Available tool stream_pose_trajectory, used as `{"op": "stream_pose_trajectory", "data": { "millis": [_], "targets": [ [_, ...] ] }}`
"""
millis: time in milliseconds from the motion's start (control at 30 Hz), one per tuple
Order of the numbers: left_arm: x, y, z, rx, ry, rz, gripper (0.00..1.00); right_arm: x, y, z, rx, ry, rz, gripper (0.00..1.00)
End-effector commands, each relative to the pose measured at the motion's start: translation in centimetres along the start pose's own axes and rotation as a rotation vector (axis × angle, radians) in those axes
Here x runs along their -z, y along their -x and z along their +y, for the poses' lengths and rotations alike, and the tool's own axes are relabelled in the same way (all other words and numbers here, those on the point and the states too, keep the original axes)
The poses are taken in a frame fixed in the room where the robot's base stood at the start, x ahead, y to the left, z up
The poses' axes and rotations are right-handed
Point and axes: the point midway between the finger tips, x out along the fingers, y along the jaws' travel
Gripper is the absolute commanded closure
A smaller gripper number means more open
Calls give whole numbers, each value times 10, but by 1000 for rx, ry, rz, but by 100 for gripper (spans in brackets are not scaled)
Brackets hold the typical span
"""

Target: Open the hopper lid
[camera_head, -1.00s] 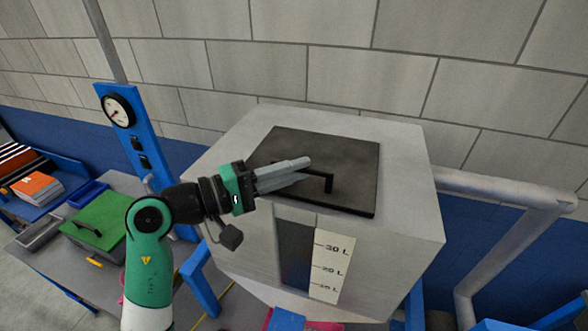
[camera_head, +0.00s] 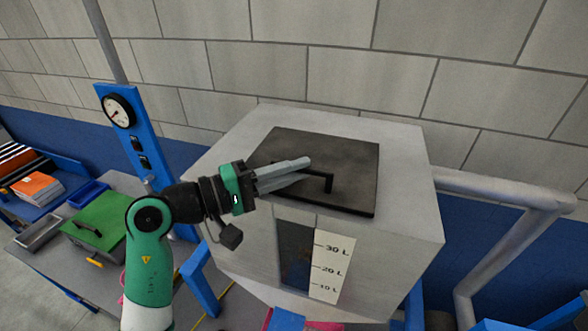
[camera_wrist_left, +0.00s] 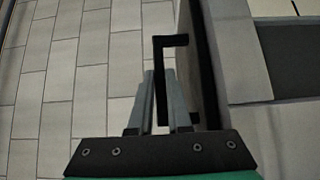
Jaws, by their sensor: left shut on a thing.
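The hopper (camera_head: 405,200) is a large pale grey box with a window and a litre scale on its front. Its dark square lid (camera_head: 350,150) lies flat and closed on top. A black bar handle (camera_head: 329,181) stands up from the lid. My left gripper (camera_head: 305,168) reaches in from the left, low over the lid, with its fingers shut on the handle. In the left wrist view the handle (camera_wrist_left: 170,41) runs down between the two grey fingers (camera_wrist_left: 160,95). The fingers hide part of the handle in the head view. My right gripper is not in view.
A blue post with a round gauge (camera_head: 119,110) stands left of the hopper. A bench with a green box (camera_head: 99,222) is at the lower left. A grey pipe (camera_head: 500,188) runs off the right side. A block wall is behind.

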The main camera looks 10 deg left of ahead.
Motion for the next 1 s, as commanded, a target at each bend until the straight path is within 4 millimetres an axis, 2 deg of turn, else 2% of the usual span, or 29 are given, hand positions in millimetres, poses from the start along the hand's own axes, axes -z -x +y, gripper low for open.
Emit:
{"op": "stream_pose_trajectory", "data": {
  "millis": [433, 800, 1000],
  "targets": [
    [12, -12, 57, 153, 153, 0, 100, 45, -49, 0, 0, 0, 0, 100],
    [34, -34, 99, 168, 170, 0, 100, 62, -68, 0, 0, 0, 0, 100],
    [43, -43, 111, 166, 169, 1, 100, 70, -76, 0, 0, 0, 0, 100]
  ]
}}
